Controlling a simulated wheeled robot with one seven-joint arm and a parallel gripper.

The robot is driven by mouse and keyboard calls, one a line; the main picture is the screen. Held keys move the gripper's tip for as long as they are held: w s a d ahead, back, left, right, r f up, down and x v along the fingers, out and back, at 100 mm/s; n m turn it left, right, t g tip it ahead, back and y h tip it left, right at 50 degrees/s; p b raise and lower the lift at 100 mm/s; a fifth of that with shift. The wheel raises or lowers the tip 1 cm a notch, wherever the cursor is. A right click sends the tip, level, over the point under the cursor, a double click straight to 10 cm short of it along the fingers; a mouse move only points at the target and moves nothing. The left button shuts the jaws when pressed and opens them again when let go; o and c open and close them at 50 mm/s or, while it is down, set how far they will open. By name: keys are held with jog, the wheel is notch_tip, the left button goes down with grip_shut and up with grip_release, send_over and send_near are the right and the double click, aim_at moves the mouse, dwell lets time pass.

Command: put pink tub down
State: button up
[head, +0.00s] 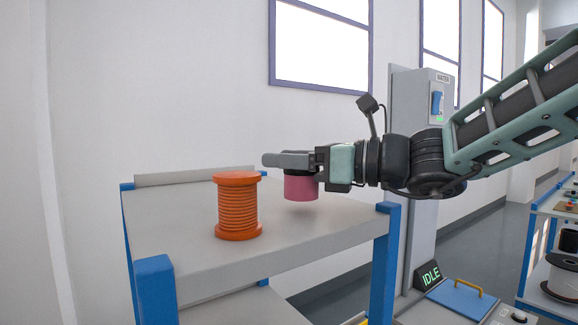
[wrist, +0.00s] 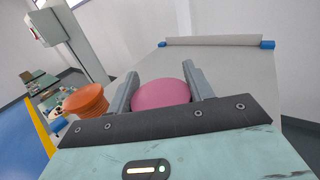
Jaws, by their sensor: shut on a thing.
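The pink tub (head: 300,187) is a short round cylinder, held between the fingers of my gripper (head: 290,161). In the head view it hangs a little above the grey table top (head: 180,240), with a faint shadow under it. In the wrist view the tub (wrist: 161,94) shows between the two grey fingers of my gripper (wrist: 160,92). The fingers are shut on its sides. The underside of the tub is hidden in the wrist view.
An orange ribbed spool (head: 238,206) stands upright on the table, left of the tub. A low raised lip (head: 195,176) runs along the back edge. The table has blue corner posts (head: 155,290). Bare table top lies below and in front of the tub.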

jog(key=shift+f, duration=0.95)
jog(key=shift+f, duration=0.1)
jog(key=o, duration=1)
jog(key=b+v, duration=0.4)
jog(key=v, duration=0.8)
jog(key=shift+b, duration=0.35)
